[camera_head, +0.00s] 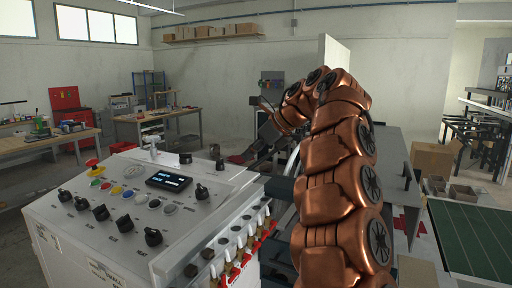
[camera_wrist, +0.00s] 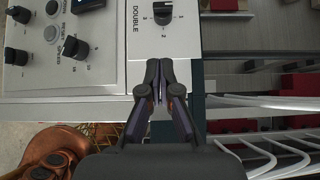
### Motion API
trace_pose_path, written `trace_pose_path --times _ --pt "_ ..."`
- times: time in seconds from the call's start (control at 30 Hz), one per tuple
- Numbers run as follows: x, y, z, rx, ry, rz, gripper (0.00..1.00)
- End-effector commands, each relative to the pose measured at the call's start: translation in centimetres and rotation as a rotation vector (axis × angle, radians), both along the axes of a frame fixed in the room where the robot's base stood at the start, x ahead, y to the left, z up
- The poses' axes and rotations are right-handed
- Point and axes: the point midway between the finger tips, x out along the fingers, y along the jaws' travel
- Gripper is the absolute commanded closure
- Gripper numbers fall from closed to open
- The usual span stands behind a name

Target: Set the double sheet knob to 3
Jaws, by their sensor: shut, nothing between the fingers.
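In the wrist view, the double sheet knob (camera_wrist: 162,14) is a black knob on a white panel at the top edge, with the word DOUBLE printed beside it. In the head view, my arm hides much of the area around the gripper, beyond the white control console (camera_head: 75,225).
The console top holds several other black knobs (camera_head: 153,237), coloured buttons (camera_head: 105,185), a red stop button (camera_head: 92,163) and a display (camera_head: 168,182). In the wrist view, a neighbouring knob (camera_wrist: 75,48) sits left of my fingers. White curved rails (camera_wrist: 265,110) lie to the right.

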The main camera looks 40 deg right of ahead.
Motion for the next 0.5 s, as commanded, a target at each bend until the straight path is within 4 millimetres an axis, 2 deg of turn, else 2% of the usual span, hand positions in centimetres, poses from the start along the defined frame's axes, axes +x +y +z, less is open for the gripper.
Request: trace_pose_path --times 0.37,0.5 --pt "3.1 1.2 -3.1 0.000 0.003 0.001 1.00" --pt "5.0 1.8 -2.9 -0.001 0.001 0.004 1.00"
